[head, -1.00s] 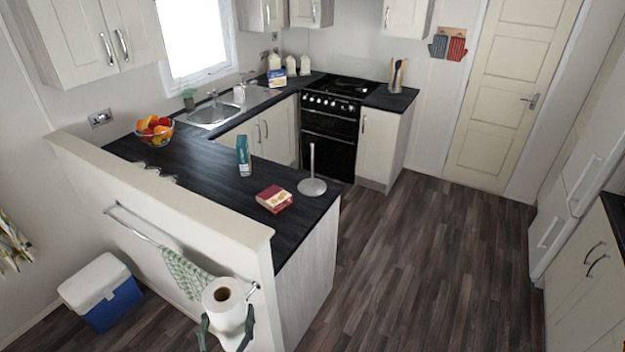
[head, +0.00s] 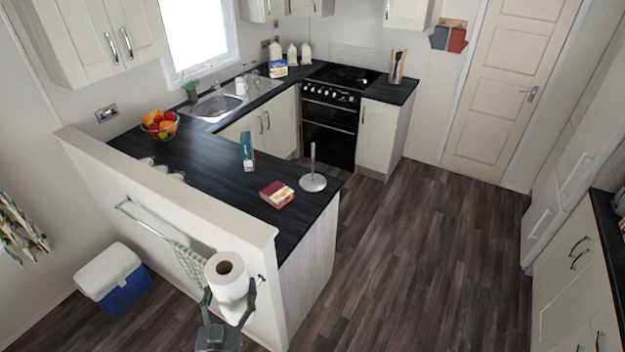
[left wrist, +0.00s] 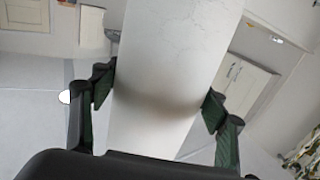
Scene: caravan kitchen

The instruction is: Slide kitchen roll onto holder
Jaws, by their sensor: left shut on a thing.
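The white kitchen roll (head: 230,276) is upright, slightly tilted, in front of the half wall at the bottom of the head view. My left gripper (head: 229,300) is shut on its lower part, and its dark fingers (left wrist: 158,100) show on both sides of the roll in the left wrist view. The roll's hollow core shows at its top. The holder (head: 313,180), a round pale base with a thin upright rod, stands empty on the dark worktop near its right end. My right gripper is not in view.
A red box (head: 277,194) lies beside the holder and a teal carton (head: 247,152) stands behind it. The half wall's raised ledge (head: 190,192) runs between the roll and the worktop. A towel hangs on its rail (head: 150,222). The floor to the right is clear.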

